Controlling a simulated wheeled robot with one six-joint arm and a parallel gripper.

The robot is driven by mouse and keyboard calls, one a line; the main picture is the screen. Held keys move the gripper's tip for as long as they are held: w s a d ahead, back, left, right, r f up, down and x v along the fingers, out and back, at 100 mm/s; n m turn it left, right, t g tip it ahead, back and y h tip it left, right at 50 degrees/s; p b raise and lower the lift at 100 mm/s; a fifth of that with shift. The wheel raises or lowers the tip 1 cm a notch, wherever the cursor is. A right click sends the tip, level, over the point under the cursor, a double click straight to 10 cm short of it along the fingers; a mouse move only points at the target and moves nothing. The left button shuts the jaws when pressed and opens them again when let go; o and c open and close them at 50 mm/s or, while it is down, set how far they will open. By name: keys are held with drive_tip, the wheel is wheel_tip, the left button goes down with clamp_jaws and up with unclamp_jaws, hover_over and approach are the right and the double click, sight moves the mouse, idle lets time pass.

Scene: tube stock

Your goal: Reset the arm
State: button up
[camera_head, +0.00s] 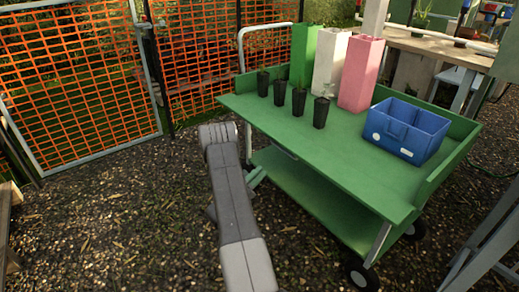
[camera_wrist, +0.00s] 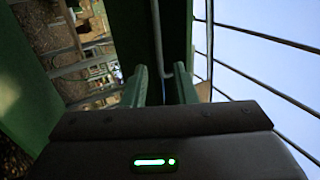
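My arm reaches forward over the gravel at the left of the green cart in the head view. My gripper (camera_wrist: 160,78) shows in the wrist view as two green fingers standing apart, with nothing held between them. In the head view, greenish finger parts (camera_head: 257,176) show beside my arm's far end, near the cart's left side and below its top; the arm partly hides them. I cannot tell whether the fingers touch the cart.
The green cart (camera_head: 345,160) holds several black plant pots (camera_head: 299,101), green (camera_head: 303,52), white (camera_head: 331,62) and pink (camera_head: 361,73) tall containers, and a blue crate (camera_head: 406,130). An orange mesh fence (camera_head: 75,80) stands at left.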

sight(283, 149)
drive_tip(key=b+x, duration=0.3)
drive_tip(key=x, duration=1)
drive_tip(key=shift+d, duration=0.2)
drive_tip(key=shift+w+r, duration=0.1)
drive_tip(key=shift+r, duration=0.15)
